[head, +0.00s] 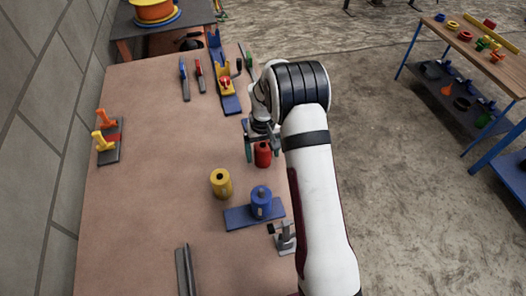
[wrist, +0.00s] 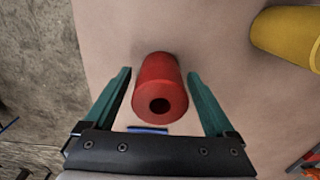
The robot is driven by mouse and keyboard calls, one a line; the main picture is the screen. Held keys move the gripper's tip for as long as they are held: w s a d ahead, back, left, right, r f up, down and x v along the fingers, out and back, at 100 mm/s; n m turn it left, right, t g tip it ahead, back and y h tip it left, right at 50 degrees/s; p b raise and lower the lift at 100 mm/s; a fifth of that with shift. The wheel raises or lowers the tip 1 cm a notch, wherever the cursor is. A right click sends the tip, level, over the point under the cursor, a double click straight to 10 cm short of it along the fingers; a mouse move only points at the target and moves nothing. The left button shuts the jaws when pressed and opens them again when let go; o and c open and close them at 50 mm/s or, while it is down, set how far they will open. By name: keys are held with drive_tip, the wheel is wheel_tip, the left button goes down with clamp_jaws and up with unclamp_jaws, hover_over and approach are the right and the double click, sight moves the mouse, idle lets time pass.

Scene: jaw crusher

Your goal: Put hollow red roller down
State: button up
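The hollow red roller (head: 262,154) stands upright on the brown table, near its right edge. In the wrist view the red roller (wrist: 160,82) shows its dark centre hole and sits between the two green fingers of my gripper (wrist: 159,73). A gap shows between the roller and each finger, so my gripper is open around it without gripping it. In the head view my gripper (head: 262,149) is at the roller, partly hidden by my wrist. Whether the roller's base fully rests on the table is hard to tell.
A yellow hollow roller (head: 221,184) stands to the left, and a blue roller (head: 261,203) sits on a blue plate (head: 238,217) nearer the camera. A metal bracket (head: 285,238) is at the right edge. The table's left-middle is clear.

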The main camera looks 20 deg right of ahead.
wheel_tip(320, 180, up, 12)
drive_tip(key=s+a+r+m, duration=0.1)
drive_tip(key=s+a+r, duration=0.1)
drive_tip(key=s+r, duration=0.4)
drive_tip(key=s+a+r+m, duration=0.1)
drive_tip(key=s+a+r, duration=0.15)
drive_tip(key=s, duration=0.55)
drive_tip(key=s+a+m+y, duration=0.1)
drive_tip(key=s, duration=0.8)
drive_tip(key=s+a+m, duration=0.1)
drive_tip(key=s+m, duration=0.1)
drive_tip(key=s, duration=0.8)
drive_tip(key=shift+s+a+f+m+y, duration=0.2)
drive_tip(key=shift+a+f+m+y, duration=0.1)
drive_tip(key=shift+a+y, duration=0.1)
drive_tip(key=shift+d, duration=0.1)
drive_tip(key=shift+o, duration=0.4)
drive_tip(key=shift+w, duration=0.15)
